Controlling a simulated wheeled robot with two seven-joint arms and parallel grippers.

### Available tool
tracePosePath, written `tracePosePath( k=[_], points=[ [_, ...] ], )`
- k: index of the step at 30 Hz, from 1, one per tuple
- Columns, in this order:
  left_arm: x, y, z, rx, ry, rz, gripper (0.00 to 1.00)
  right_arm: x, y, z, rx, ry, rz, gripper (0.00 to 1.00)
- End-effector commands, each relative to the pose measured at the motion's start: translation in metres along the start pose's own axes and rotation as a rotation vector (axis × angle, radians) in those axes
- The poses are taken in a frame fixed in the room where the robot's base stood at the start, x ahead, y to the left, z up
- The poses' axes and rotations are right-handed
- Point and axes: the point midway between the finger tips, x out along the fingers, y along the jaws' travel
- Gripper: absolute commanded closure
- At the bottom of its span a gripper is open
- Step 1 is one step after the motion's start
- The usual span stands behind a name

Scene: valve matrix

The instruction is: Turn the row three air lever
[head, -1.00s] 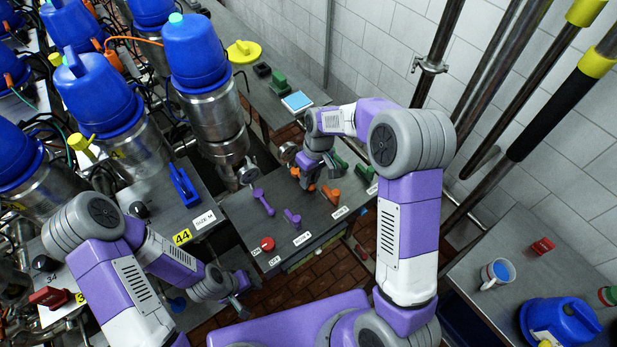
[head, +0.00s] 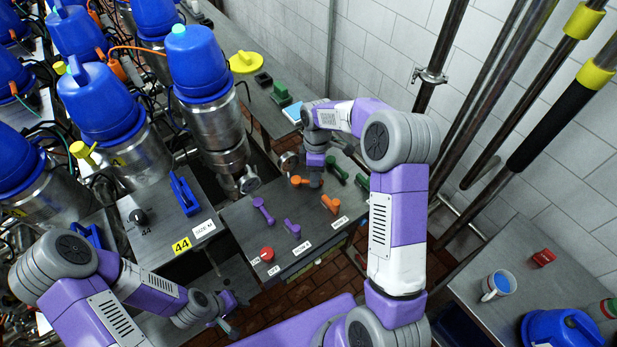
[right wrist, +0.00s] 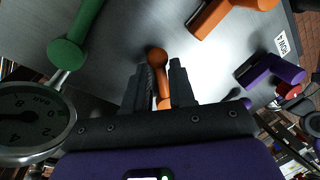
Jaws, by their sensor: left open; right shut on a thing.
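My right gripper (head: 312,174) is over the far side of the lever panel (head: 235,222). In the right wrist view its dark fingers (right wrist: 162,78) are shut on an orange lever (right wrist: 157,56), whose rounded end shows beyond them. This far orange lever (head: 298,180) is partly hidden by the gripper in the head view. A second orange lever (head: 330,204) stands nearer, apart from the gripper. Labels (head: 340,222) line the panel's near edge; one in the right wrist view reads ROW 4 (right wrist: 282,45). My left gripper (head: 228,314) is open and empty, low left of the panel.
Purple levers (head: 263,210) are on the panel's left, green levers (head: 337,170) on its right. A red button (head: 267,254) sits at the near left corner. A round gauge (right wrist: 30,115) is close beside the gripper. Blue-topped steel vessels (head: 197,65) crowd the left.

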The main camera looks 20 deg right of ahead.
Motion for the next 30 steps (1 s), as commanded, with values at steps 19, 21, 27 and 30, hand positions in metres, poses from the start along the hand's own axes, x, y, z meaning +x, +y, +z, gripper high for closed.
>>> tracePosePath(
  k=[19,21,27,30],
  points=[
    [-0.0042,0.0016,0.0002,0.0,0.0,0.0,0.6,-0.0047,0.011,-0.0023,-0.171,-0.033,0.008,1.0],
    [-0.0042,0.0016,0.0002,0.0,0.0,0.0,0.6,-0.0048,0.0111,-0.0023,-0.171,-0.033,0.008,1.0],
    [-0.0042,0.0016,0.0002,0.0,0.0,0.0,0.6,-0.0048,0.0111,-0.0024,-0.169,-0.032,0.009,1.0],
    [-0.0042,0.0016,0.0002,0.0,0.0,0.0,0.6,-0.0044,0.0108,-0.0024,-0.169,-0.033,0.007,0.6]
  ],
)
